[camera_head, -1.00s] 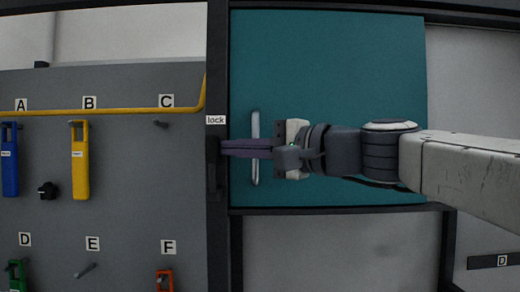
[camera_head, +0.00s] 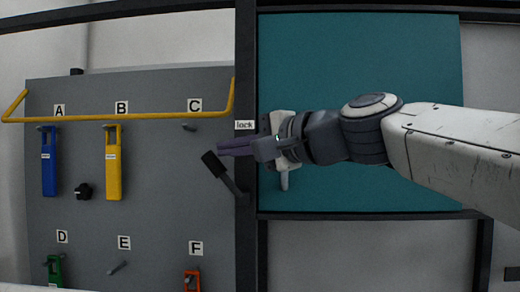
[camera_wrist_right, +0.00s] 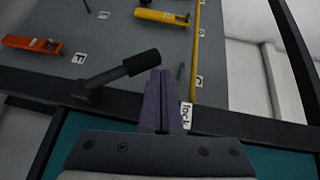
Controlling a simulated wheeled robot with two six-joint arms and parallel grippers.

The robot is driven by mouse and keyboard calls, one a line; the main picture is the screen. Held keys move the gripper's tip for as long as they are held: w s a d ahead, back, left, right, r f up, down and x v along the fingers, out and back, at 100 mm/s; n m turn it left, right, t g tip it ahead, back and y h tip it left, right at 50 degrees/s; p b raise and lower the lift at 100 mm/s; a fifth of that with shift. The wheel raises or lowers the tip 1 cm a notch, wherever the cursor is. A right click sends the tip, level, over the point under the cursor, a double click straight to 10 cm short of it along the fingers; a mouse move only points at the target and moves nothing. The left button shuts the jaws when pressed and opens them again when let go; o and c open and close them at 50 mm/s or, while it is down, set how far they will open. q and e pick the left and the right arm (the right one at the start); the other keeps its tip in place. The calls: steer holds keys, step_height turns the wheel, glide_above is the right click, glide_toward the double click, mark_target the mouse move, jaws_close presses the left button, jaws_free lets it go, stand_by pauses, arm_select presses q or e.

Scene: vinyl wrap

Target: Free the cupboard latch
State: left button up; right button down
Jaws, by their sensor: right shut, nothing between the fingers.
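The cupboard latch is a black lever (camera_head: 222,170) on the dark post beside the teal cupboard door (camera_head: 370,80), under the "lock" label (camera_head: 245,125). It is tilted, its thick grip up and to the left of its pivot. It also shows in the wrist view (camera_wrist_right: 120,72). My right gripper (camera_head: 220,147) is shut and empty, its purple fingers just above the lever's grip. In the wrist view the fingertips (camera_wrist_right: 160,75) are beside the grip; I cannot tell whether they touch. My left gripper is not in view.
The pale door handle (camera_head: 284,180) is partly hidden behind my right gripper. On the grey panel left of the post hang blue (camera_head: 49,165), yellow (camera_head: 113,168), green (camera_head: 54,270) and orange (camera_head: 192,281) tags on pegs. A yellow rail (camera_head: 150,115) crosses the panel.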

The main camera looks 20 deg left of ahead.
mark_target(208, 161)
steer(key=shift+s+a+f+b, duration=0.2)
steer(key=shift+a+f+b, duration=0.1)
steer(key=shift+a, duration=0.35)
steer(key=shift+s+a+f+b, duration=0.15)
steer(key=shift+a+f+b, duration=0.15)
steer(key=shift+a, duration=0.35)
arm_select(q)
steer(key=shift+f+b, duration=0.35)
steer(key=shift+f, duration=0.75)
arm_select(e)
steer(key=shift+s+a+f, duration=0.2)
steer(key=shift+a+f, duration=0.25)
steer(key=shift+a, duration=0.25)
steer(key=shift+a+f, duration=0.1)
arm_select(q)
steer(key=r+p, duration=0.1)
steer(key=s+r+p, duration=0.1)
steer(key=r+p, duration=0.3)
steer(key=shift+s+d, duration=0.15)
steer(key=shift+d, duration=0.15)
arm_select(e)
steer(key=s+d+r, duration=0.4)
steer(key=r, duration=0.3)
steer(key=shift+s+d+r, duration=0.15)
steer(key=shift+s+r, duration=0.15)
steer(key=shift+r, duration=0.1)
